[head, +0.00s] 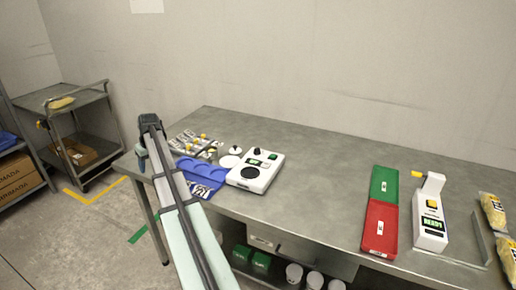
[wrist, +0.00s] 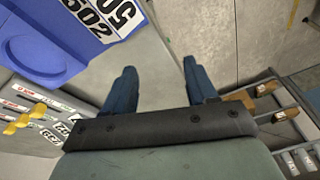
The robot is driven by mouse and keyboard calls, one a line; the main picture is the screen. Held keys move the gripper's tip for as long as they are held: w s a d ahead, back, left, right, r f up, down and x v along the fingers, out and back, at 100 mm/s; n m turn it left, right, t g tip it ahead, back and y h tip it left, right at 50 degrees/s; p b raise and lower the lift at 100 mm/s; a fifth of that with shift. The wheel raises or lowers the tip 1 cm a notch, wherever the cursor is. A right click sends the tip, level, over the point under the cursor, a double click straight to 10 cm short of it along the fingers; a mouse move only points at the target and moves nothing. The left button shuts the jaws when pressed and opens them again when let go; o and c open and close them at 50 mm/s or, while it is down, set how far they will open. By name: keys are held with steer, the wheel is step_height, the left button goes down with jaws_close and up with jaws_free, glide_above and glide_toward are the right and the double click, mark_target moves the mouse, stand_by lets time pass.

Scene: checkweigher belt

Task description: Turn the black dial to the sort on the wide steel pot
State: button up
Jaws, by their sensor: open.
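The black dial (head: 257,151) stands up at the back of a white box-shaped machine (head: 243,184) on the steel table. The machine has a small green display and a dark round plate on its top. The dial's pointing and any markings are too small to read. I cannot pick out a wide steel pot for certain. My gripper (wrist: 159,66) is open, with nothing between its fingers. The dial does not show in the wrist view.
A blue tray (head: 201,165) with round recesses lies left of the machine; grey plates with yellow knobs (head: 188,142) lie behind it. Red (head: 380,226) and green (head: 384,184) trays and another white device (head: 431,220) stand right. The table's middle is clear. A trolley (head: 78,118) stands left.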

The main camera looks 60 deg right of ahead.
steer(key=s+d+r, duration=0.3)
steer(key=s+d, duration=0.6)
steer(key=s+d+r, duration=0.4)
steer(key=s+d, duration=0.4)
steer(key=s, duration=0.1)
steer(key=m+t+h, duration=0.1)
steer(key=h, duration=0.1)
glide_toward(257, 149)
steer(key=x, duration=0.8)
steer(key=shift+w+d+f, duration=0.1)
steer(key=shift+d+f, duration=0.05)
steer(key=shift+f, duration=0.2)
steer(key=c, duration=1)
